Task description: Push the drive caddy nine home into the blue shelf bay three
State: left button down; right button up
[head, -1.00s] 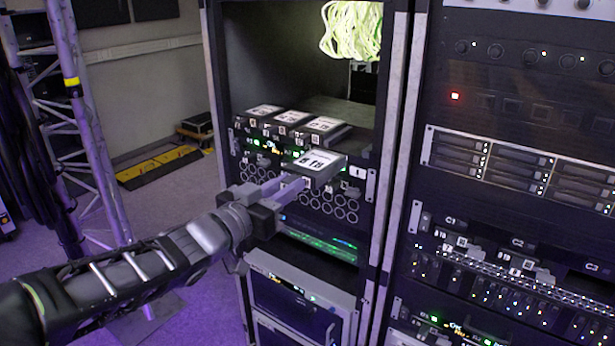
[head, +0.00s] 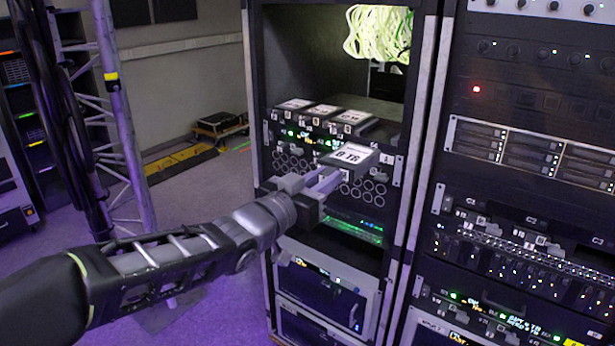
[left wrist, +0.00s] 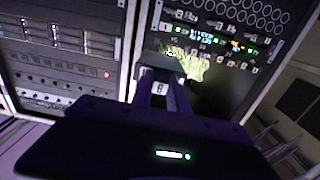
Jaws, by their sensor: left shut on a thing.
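My left gripper (head: 322,188) is shut on a dark drive caddy with a white top label reading 8 TB (head: 352,155). It holds the caddy in front of the left rack, apart from the row of caddies behind. In the left wrist view, the fingers (left wrist: 158,100) hold the caddy's front, which carries a small white number tag (left wrist: 159,87); this camera looks upside down, so the tag's 6 shape may be a 9. Three similar caddies (head: 320,111) sit in a row in the left rack. I cannot make out a blue shelf or bay three. My right gripper is not in view.
Below the caddies is a panel of round holes (head: 372,190), with a green-lit unit (head: 350,228) under it. Pale cables (head: 378,33) hang above in the rack. A right rack (head: 515,150) stands close beside. A truss tower (head: 120,120) stands at the left.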

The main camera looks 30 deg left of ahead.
pick_arm(q)
jog(key=w+d+f+y, duration=0.1)
jog(key=d+f, duration=0.3)
jog(key=f, duration=0.9)
jog(key=w+d+f+n+y, duration=0.1)
jog(key=w+d+f, duration=0.2)
jog(key=f, duration=1.1)
jog(key=shift+w+d+n+y, duration=0.15)
jog(key=shift+d+n+y, duration=0.15)
jog(key=shift+d, duration=0.25)
